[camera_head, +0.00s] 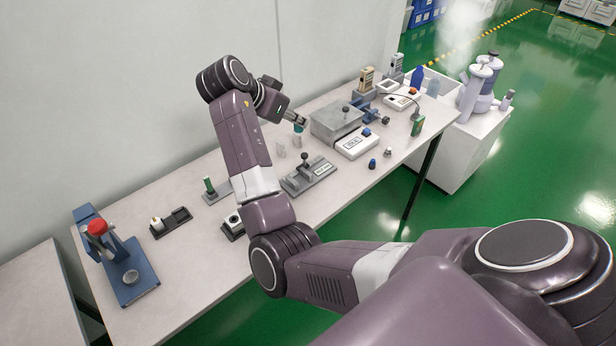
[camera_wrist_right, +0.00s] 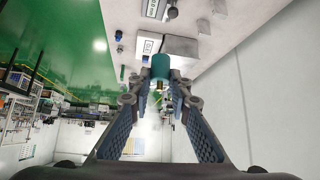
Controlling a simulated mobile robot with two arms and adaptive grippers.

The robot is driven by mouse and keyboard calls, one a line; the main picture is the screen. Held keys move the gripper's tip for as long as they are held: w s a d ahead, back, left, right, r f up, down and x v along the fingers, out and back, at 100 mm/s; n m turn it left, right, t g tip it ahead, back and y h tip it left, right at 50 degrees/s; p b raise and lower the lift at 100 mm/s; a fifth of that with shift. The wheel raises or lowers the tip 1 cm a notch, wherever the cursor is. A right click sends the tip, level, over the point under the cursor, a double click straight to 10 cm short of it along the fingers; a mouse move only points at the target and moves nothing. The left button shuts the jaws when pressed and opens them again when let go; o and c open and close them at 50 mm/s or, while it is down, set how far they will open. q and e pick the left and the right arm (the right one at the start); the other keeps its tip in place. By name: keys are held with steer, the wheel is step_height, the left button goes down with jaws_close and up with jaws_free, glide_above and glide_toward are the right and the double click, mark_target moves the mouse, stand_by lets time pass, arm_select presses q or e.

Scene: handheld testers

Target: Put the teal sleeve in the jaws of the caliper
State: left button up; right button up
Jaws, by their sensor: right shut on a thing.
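My right gripper (camera_head: 294,119) is shut on the teal sleeve (camera_head: 298,127) and holds it above the back of the table. In the right wrist view the teal sleeve (camera_wrist_right: 160,67) is between the fingertips (camera_wrist_right: 160,88). A grey bench device with a black-knobbed lever and a small label or display, which looks like the caliper (camera_head: 308,175), lies on the table nearer the front, apart from the sleeve. Its jaws are too small to make out. My left gripper is not in view.
A grey metal block (camera_head: 337,122) and a white meter box (camera_head: 355,143) stand right of the gripper. A green pin on a base (camera_head: 209,185) and a blue press with a red knob (camera_head: 120,262) are further left.

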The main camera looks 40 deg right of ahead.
steer(key=f, duration=0.4)
steer(key=f+p, duration=0.1)
steer(key=f, duration=0.9)
steer(key=shift+s+a+f+p, duration=0.1)
steer(key=shift+a+f+p, duration=0.15)
steer(key=shift+p, duration=0.15)
steer(key=shift+f, duration=0.6)
step_height(320, 180, down, 4)
steer(key=shift+r, duration=0.1)
steer(key=shift+f, duration=0.2)
steer(key=o, duration=0.9)
steer(key=shift+r, duration=0.1)
